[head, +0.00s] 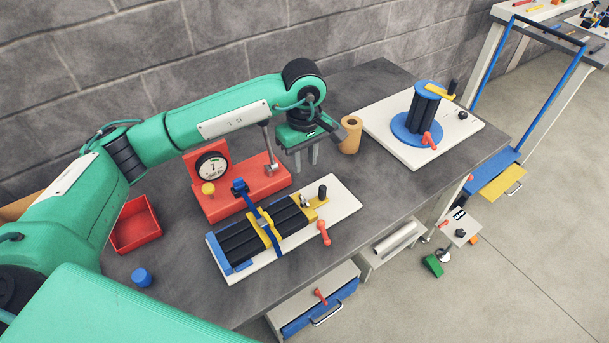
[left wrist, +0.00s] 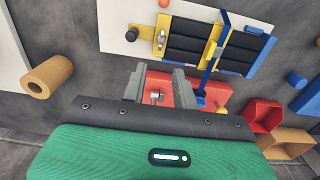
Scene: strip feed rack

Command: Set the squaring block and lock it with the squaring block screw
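The strip feed rack is a white board (head: 342,204) with black strips (head: 250,234), a yellow cross bar and a blue bar over them. At its right end is a small yellow block (head: 318,202), which I take for the squaring block, with a silver screw (head: 304,201) beside it. Both show in the left wrist view, the block (left wrist: 160,47) and the screw (left wrist: 161,38). I cannot tell whether the block is locked. My left gripper (head: 306,164) is open and empty above the table behind the rack; its fingers (left wrist: 157,88) stand apart. My right gripper is out of view.
A red gauge stand (head: 223,205) with a metal post (head: 267,148) stands close left of the left gripper. A tan roll (head: 350,137) is close on its right. A white board with a blue reel (head: 411,132) lies further right. A red bin (head: 136,226) is left.

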